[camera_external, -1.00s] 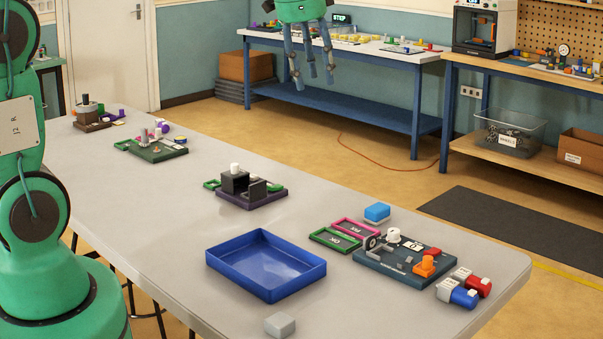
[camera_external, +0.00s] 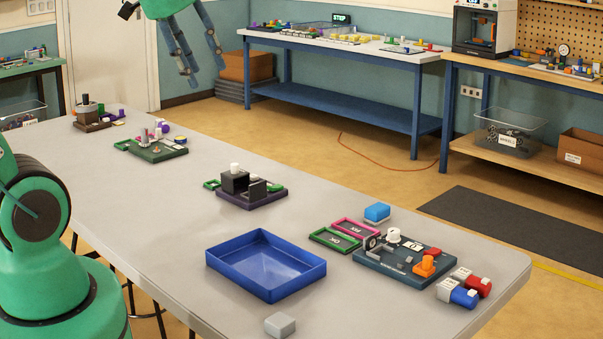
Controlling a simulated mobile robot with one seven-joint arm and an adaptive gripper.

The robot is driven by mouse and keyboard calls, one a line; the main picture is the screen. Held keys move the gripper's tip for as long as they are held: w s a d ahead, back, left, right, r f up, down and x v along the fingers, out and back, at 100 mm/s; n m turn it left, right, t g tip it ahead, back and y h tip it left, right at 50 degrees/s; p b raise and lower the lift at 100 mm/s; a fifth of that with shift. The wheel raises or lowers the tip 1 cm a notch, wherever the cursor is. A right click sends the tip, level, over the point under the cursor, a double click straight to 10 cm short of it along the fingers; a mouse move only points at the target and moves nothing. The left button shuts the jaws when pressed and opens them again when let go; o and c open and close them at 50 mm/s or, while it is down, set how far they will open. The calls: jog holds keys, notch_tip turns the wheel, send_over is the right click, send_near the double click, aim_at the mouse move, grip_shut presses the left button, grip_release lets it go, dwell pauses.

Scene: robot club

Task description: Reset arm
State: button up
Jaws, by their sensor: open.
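My gripper (camera_external: 200,72) hangs at the top of the view, left of centre, high above the table. Its dark grey fingers are spread apart with nothing between them, so it is open and empty. The green palm is partly cut off by the top edge. My arm's green base and lower links show at the left edge. Most of the arm between them and the gripper is out of view.
The long grey table (camera_external: 150,220) bears an empty blue tray (camera_external: 262,262), a dark board with parts (camera_external: 405,262), a grey block (camera_external: 280,325), a blue block (camera_external: 377,212), red and blue cylinders and smaller boards further back. A blue workbench (camera_external: 335,85) stands behind.

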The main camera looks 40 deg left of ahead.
jog(key=s+f+n, duration=0.2)
jog(key=s, duration=0.5)
jog(key=shift+a+t, duration=0.3)
jog(key=shift+f, duration=0.2)
notch_tip(320, 180, down, 9)
jog(key=b, duration=0.9)
jog(key=shift+f+b, duration=0.2)
jog(key=shift+b, duration=0.1)
dwell(1.4)
